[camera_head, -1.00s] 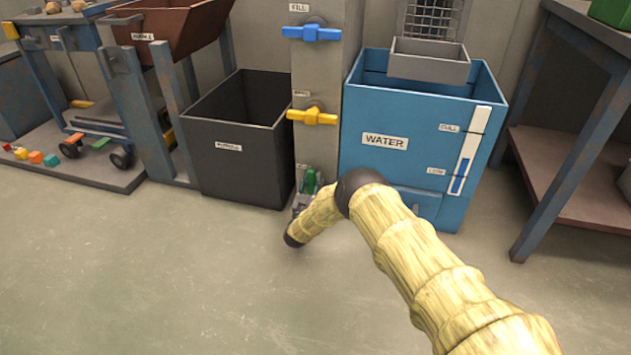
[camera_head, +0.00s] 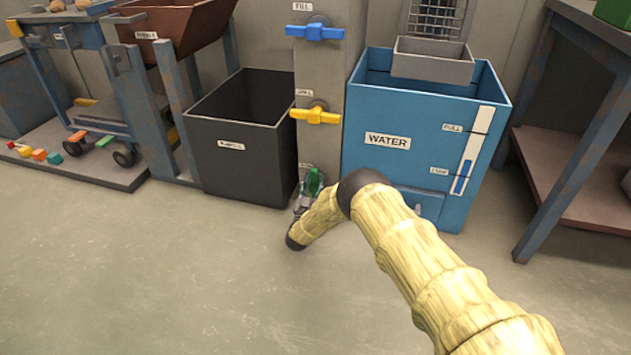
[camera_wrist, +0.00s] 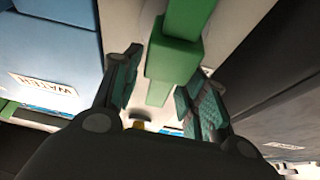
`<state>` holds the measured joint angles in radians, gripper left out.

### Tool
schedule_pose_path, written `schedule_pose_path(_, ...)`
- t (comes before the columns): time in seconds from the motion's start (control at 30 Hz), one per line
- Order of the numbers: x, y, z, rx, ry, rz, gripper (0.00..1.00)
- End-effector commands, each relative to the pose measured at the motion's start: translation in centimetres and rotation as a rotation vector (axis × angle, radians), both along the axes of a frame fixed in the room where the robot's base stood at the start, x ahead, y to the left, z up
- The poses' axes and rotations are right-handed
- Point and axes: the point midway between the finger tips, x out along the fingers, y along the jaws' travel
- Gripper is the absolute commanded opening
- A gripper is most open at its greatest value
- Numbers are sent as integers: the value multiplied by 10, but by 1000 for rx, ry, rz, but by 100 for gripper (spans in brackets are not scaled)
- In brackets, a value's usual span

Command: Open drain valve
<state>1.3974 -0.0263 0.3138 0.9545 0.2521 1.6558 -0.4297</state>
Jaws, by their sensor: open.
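The green drain valve handle (camera_head: 315,179) sits low on the grey post, below the blue and yellow valves. My arm partly hides it in the head view. In the wrist view the green handle (camera_wrist: 173,60) runs down between the two fingers. My gripper (camera_wrist: 163,92) is open, with one teal-padded finger on each side of the handle. A gap shows at the left finger; the right finger is close to the handle, and I cannot tell if it touches. In the head view my gripper (camera_head: 303,203) is small at the foot of the post.
The blue WATER tank (camera_head: 390,170) stands close on the right of the post, and a black bin (camera_head: 238,155) close on the left. Above are a yellow valve handle (camera_head: 315,115) and a blue one (camera_head: 315,33). The floor (camera_head: 180,280) in front is clear.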

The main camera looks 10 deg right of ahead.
Motion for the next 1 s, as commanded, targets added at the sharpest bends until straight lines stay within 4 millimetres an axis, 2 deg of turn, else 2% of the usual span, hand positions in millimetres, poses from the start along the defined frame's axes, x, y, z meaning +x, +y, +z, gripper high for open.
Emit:
schedule_pose_path(0.5,-73,35,-35,0,4,-1,43)
schedule_pose_path(0.7,-88,42,-41,0,3,-2,43)
schedule_pose_path(1.0,-91,43,-43,0,2,-2,43)
